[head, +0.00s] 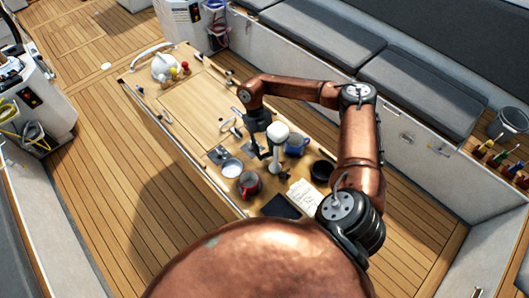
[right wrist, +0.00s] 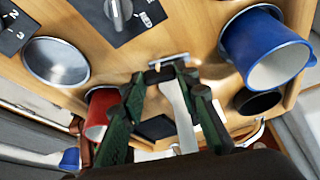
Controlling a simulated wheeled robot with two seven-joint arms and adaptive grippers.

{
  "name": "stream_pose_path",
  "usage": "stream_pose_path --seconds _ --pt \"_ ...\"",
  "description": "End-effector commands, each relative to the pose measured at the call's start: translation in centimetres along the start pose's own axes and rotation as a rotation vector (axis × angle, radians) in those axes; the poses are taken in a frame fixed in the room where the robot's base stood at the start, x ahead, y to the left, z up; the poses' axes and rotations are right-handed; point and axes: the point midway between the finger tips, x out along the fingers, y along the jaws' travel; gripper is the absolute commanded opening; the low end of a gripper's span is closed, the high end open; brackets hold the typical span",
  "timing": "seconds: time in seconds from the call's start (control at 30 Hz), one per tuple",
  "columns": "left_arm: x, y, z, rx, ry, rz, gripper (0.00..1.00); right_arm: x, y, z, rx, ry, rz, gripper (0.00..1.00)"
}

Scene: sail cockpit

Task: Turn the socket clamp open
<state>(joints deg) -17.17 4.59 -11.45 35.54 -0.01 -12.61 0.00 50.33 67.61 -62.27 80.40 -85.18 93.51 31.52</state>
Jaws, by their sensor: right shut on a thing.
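My right gripper (head: 264,151) reaches down to the wooden table from its copper arm. In the right wrist view its dark green fingers (right wrist: 168,88) are shut on a pale bar (right wrist: 180,112). A small silver fitting (right wrist: 168,62) lies on the wood just beyond the fingertips. I cannot tell for sure whether the bar or the fitting belongs to the socket clamp; the fingers hide part of both. A white-topped piece (head: 278,132) stands beside the gripper in the head view. My left gripper is not in view.
A white kettle-like object (head: 163,67) stands at the table's far end. The table's left half is mostly clear.

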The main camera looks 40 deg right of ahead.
Motion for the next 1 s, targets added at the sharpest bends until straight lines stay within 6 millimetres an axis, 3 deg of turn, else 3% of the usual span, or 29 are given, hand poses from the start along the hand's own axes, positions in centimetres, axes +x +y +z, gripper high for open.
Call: stream_pose_path --seconds 0.4,1.0 --pt "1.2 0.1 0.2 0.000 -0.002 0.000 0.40 -0.1 0.1 0.1 -0.217 -0.003 -0.090 0.04" --pt "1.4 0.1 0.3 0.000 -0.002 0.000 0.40 -0.1 0.1 0.0 -0.262 -0.001 -0.110 0.04"
